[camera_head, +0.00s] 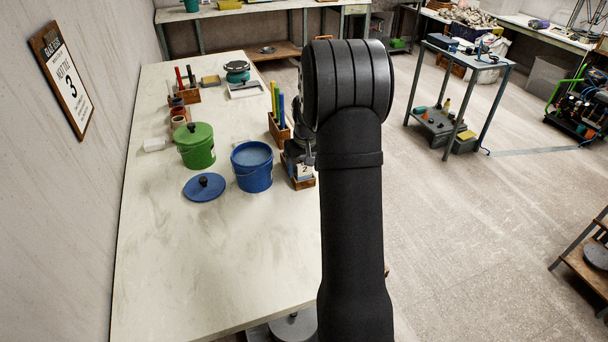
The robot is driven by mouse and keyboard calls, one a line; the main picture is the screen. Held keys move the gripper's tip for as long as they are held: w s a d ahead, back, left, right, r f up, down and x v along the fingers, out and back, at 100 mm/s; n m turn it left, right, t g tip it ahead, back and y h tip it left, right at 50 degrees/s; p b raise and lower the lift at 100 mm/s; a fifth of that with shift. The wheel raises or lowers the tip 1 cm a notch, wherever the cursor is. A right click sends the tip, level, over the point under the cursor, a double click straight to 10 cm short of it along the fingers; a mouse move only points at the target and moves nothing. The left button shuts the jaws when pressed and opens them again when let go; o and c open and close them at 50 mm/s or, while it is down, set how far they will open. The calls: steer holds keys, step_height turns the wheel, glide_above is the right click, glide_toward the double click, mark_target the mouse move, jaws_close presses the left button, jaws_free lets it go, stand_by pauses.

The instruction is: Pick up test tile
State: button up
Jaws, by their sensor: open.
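A pale test tile (304,171) with what looks like a "2" on it stands in a small wooden holder (302,184) at the table's right edge. My gripper (294,160) is just above and beside this holder, at the tile's left. It is open, partly hidden behind my black arm. I cannot tell whether it touches the tile, or whether other tiles stand in the holder. A blue bucket (252,172) of blue glaze stands open to the left, its lid (205,187) lying on the table. A wall sign (64,77) shows a large "3".
A closed green bucket (195,150) stands left of the blue one. A wooden holder with coloured sticks (279,124) stands just behind my gripper. Tools, a scale (244,90) and a teal pot (237,70) sit farther back. The table's front half (200,270) is clear.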

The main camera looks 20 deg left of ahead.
steer(key=c, duration=1.1)
steer(key=shift+r, duration=0.15)
steer(key=shift+r, duration=0.3)
step_height(320, 180, up, 4)
steer(key=shift+f, duration=0.15)
steer(key=d+r, duration=0.6)
steer(key=d, duration=0.5)
steer(key=shift+d+r, duration=0.25)
steer(key=shift+d, duration=0.1)
